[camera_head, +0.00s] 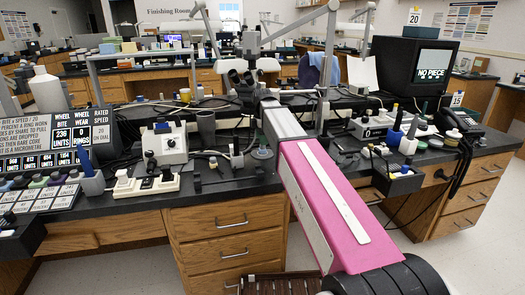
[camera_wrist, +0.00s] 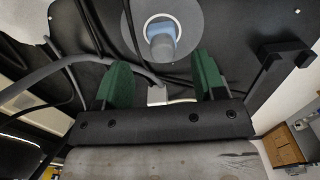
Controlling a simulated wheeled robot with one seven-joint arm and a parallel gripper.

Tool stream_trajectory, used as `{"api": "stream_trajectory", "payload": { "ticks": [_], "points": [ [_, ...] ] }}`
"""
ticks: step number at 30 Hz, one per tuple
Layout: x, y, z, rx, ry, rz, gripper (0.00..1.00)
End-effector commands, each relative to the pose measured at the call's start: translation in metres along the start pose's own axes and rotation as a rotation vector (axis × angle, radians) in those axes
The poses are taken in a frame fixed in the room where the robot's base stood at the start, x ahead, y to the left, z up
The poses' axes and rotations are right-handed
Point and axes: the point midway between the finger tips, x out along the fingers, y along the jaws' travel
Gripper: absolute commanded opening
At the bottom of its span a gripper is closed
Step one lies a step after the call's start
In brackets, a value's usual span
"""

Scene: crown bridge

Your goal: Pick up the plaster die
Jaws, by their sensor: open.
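In the wrist view my gripper (camera_wrist: 160,74) is open, with its two green fingers wide apart and nothing clasped between them. Beyond the fingertips a blue-grey cylinder (camera_wrist: 162,42) stands on a grey disc (camera_wrist: 201,18) with a pale ring around its foot. A small white block (camera_wrist: 157,95) shows between the fingers, close to the palm, where a grey curved hose reaches it. I cannot tell for certain which piece is the plaster die. In the head view my arm reaches across the bench and I cannot make out the fingers.
In the head view a dark bench top (camera_head: 225,182) is crowded with devices and cables. A monitor (camera_head: 415,72) reading "NO PIECE" stands at right, a telephone (camera_head: 458,122) beside it.

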Motion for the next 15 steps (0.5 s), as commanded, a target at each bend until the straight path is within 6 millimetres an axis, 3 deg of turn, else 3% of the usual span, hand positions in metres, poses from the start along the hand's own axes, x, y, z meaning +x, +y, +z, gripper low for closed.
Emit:
{"api": "stream_trajectory", "payload": {
  "ticks": [15],
  "points": [
    [0.05, -0.003, 0.008, 0.0, 0.0, 0.0, 0.64]
  ]
}}
